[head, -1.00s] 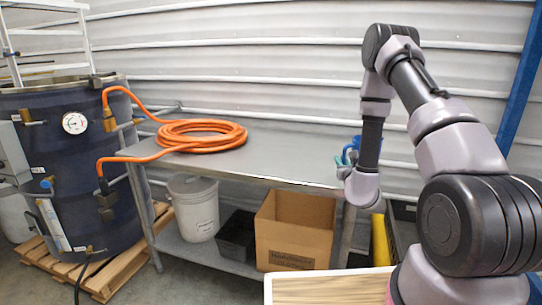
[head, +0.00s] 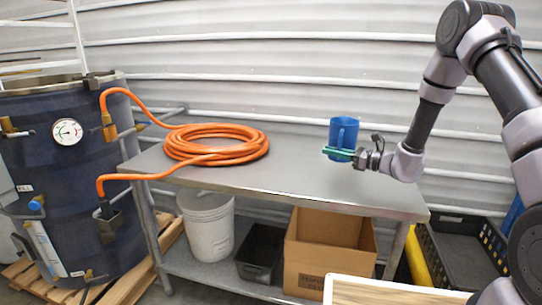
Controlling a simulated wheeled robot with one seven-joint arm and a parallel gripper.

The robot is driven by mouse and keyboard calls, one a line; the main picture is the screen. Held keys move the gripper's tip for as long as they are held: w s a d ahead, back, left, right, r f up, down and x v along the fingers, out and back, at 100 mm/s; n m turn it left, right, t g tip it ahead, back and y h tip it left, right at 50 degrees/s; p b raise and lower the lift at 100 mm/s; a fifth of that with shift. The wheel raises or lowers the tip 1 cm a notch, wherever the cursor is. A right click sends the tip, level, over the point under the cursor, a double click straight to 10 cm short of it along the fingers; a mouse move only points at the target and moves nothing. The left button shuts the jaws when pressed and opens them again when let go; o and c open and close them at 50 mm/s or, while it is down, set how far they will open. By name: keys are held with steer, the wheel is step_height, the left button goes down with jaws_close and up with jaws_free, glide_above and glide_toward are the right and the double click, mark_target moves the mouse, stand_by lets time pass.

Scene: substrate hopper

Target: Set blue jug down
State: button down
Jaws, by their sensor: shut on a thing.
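The blue jug (head: 344,131) is upright at the right part of the steel table (head: 300,186), toward its back edge, in the head view. My gripper (head: 340,153) reaches in from the right, with its green fingers shut on the lower part of the jug. The fingers cover part of the jug's base. I cannot tell whether the base touches the table top or hangs just above it.
A coiled orange hose (head: 215,144) lies on the left half of the table and runs to a dark blue tank (head: 65,190). A white bucket (head: 208,228), a black bin (head: 261,252) and a cardboard box (head: 325,250) stand on the lower shelf. The table's front right is clear.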

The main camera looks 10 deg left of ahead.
steer(key=shift+s+a+f+n+g, duration=0.25)
steer(key=shift+a+f+g, duration=0.1)
steer(key=shift+f, duration=1.35)
steer(key=shift+s+a+f+n+g, duration=0.25)
steer(key=shift+f+g, duration=0.15)
steer(key=shift+f, duration=1.25)
steer(key=shift+s+a+f+n+g, duration=0.25)
steer(key=shift+f+g, duration=0.1)
steer(key=shift+f, duration=1.35)
steer(key=shift+f, duration=0.15)
steer(key=c, duration=0.9)
jaws_free()
steer(key=shift+o, duration=0.2)
